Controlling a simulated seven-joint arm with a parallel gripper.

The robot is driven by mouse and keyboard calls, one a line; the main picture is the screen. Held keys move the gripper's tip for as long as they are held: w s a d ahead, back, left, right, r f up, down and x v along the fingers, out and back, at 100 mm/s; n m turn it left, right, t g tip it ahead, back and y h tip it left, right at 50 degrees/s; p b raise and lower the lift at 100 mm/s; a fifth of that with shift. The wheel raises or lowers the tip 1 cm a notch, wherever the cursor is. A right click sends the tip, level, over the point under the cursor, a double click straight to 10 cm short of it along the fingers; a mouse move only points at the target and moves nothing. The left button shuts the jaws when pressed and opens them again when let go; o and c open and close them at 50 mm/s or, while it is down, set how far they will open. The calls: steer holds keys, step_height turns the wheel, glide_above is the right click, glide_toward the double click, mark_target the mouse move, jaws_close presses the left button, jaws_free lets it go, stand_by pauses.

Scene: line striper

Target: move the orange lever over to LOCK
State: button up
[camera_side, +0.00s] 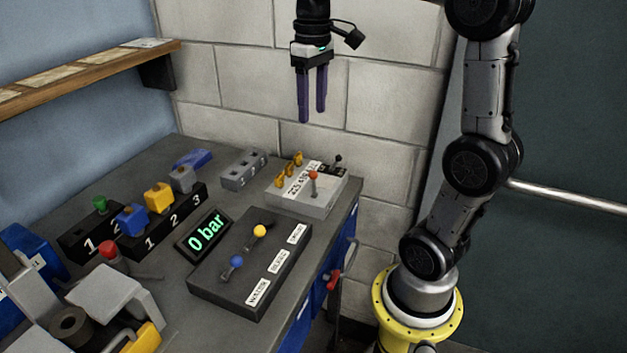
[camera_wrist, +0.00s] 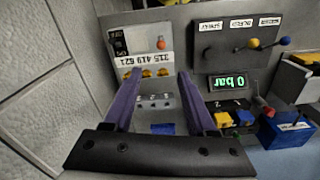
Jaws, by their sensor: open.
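The orange lever (camera_side: 313,177) is a short stick with an orange-red ball. It stands up from a light grey box (camera_side: 322,207) near the back right of the bench. In the wrist view, the orange ball (camera_wrist: 161,44) shows near the top, beyond the fingertips. The box has a white number strip, yellow toggles (camera_side: 288,172) and a black panel with a small black knob (camera_side: 338,158). I cannot read a LOCK mark. My gripper (camera_side: 312,114) is open and empty, pointing down well above the box; it also shows in the wrist view (camera_wrist: 155,80).
A dark box (camera_side: 225,283) with blue and yellow ball levers and white labels stands in front. A "0 bar" display (camera_side: 205,232) is beside it. Several coloured knobs on numbered blocks stand left. A grey block (camera_side: 244,170) is behind. The block wall is close behind my gripper.

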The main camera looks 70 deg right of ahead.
mark_target(313, 171)
step_height(313, 171, down, 18)
steer(key=shift+s+f, duration=0.1)
steer(key=shift+f, duration=0.1)
stand_by(0.4)
jaws_close()
stand_by(0.3)
